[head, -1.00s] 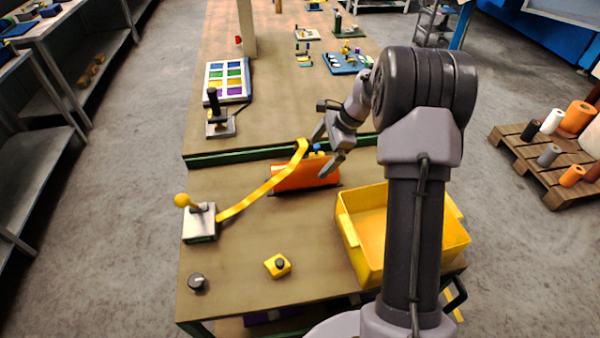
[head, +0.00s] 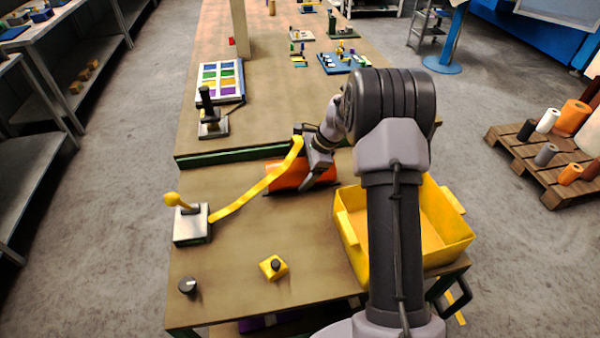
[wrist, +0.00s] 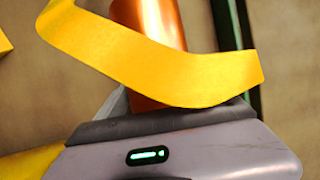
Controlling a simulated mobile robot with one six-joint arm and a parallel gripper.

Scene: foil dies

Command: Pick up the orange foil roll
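The orange foil roll (head: 283,180) lies on the near part of the bench in the head view. Its right side is hidden behind my gripper (head: 312,172). A bent yellow bar (head: 250,192) runs from a small box with a yellow ball-headed lever (head: 191,221) up across the front of the roll. My gripper is at the right part of the roll, close to the bar's raised end. In the wrist view the orange roll (wrist: 160,18) shows behind the yellow bar (wrist: 150,62), and a grey gripper part fills the bottom. Finger spacing and any grip are hidden.
An open yellow bin (head: 352,240) stands at right, close to my arm. A small yellow box with a black button (head: 273,267) and a dark knob (head: 188,286) sit at the front. A dark green strip (head: 215,158) crosses behind the roll.

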